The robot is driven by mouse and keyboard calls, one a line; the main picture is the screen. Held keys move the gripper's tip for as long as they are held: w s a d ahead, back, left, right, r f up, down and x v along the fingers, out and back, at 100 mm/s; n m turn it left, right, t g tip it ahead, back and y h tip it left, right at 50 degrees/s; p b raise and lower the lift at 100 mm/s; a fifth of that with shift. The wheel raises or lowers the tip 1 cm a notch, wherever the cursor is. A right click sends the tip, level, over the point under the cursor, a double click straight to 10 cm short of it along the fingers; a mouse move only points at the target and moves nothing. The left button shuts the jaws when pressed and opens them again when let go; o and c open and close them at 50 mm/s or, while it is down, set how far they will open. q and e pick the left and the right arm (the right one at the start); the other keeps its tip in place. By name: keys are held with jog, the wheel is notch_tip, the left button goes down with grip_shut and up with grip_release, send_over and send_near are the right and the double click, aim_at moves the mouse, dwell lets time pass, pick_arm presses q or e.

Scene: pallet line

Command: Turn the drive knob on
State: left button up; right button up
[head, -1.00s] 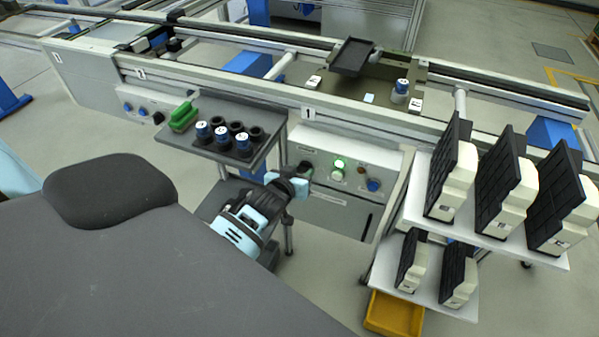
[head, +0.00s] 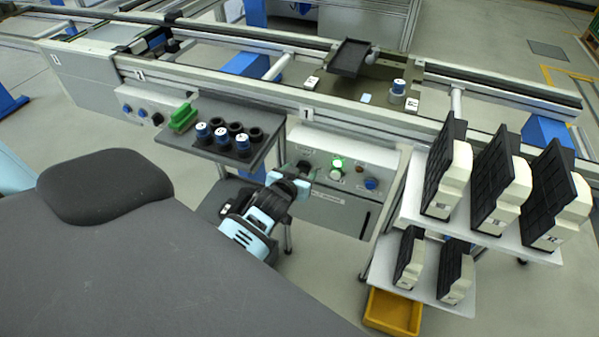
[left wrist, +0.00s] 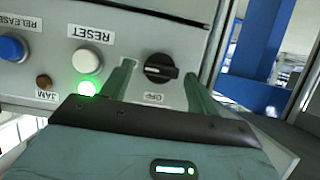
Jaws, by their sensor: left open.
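In the head view the knob (head: 303,164) is a small dark shape at the left of the grey control panel (head: 335,208). My left gripper (head: 304,178) is in front of the panel, by the knob. In the left wrist view its two green fingers (left wrist: 158,74) are apart, one on each side of the knob. Whether they touch it cannot be told. My right gripper is out of view.
A lit green lamp (left wrist: 86,88), a white RESET button (left wrist: 86,61) and a blue RELEASE button (left wrist: 11,47) sit beside the knob. A tray (head: 215,155) with cylinders stands close left of my gripper. A rack (head: 483,242) stands right.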

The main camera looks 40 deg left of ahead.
pick_arm(q)
jog(key=shift+s+d+r, duration=0.15)
jog(key=shift+s+r, duration=0.1)
jog(key=shift+s, duration=0.25)
jog(key=v, duration=0.6)
jog(key=shift+s+p, duration=0.35)
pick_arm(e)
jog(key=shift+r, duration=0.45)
pick_arm(q)
jog(key=shift+d, duration=0.1)
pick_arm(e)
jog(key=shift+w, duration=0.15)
